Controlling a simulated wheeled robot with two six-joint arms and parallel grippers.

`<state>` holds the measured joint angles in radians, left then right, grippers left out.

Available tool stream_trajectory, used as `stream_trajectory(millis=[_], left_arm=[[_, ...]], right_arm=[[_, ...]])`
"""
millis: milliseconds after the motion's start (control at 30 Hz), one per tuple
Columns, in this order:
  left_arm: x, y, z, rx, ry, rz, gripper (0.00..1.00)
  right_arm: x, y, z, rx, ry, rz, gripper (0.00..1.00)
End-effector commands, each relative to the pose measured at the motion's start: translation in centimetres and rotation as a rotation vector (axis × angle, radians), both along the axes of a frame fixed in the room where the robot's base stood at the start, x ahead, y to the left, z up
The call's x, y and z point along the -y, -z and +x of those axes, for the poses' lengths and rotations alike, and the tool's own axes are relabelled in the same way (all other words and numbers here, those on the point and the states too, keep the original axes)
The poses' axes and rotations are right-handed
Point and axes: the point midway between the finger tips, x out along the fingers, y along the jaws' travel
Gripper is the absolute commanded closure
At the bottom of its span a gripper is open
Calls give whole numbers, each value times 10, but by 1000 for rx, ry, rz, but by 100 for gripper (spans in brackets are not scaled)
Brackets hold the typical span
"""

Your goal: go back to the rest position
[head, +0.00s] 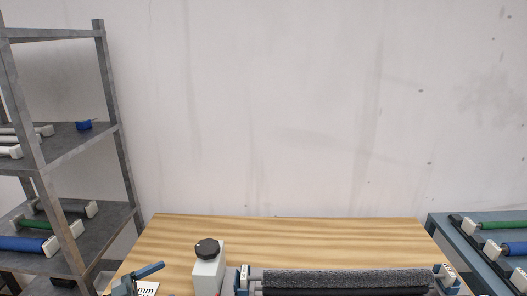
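Neither of my grippers shows in the head view, and no part of my arms can be made out. The plate processor (345,279), with a dark grey textured roller along its top, stands at the near edge of a wooden table (290,235). Its lower part is cut off by the bottom of the picture. Beside it on the left is a pale box with a black knob (207,249). A blue lever (147,271) lies further left.
A grey metal shelf (75,148) on the left holds white, green and blue rollers and a small blue object (84,125). A blue-grey rack (462,240) with green and blue rollers stands at the right. The back of the table is clear before a plain wall (270,110).

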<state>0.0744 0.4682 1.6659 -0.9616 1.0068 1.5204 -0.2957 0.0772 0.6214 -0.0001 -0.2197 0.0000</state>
Motion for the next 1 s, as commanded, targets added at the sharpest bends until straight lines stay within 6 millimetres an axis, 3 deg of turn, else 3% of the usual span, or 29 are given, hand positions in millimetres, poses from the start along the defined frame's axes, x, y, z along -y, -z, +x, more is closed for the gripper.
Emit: stream_trajectory(millis=[167,333,567,767,1000], left_arm=[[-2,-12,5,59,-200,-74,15],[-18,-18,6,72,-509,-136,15],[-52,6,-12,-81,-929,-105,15],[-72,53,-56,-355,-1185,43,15],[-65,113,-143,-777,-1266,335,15]], right_arm=[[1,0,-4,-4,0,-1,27],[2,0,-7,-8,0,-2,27],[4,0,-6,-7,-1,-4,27],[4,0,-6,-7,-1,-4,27],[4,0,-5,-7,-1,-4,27]])
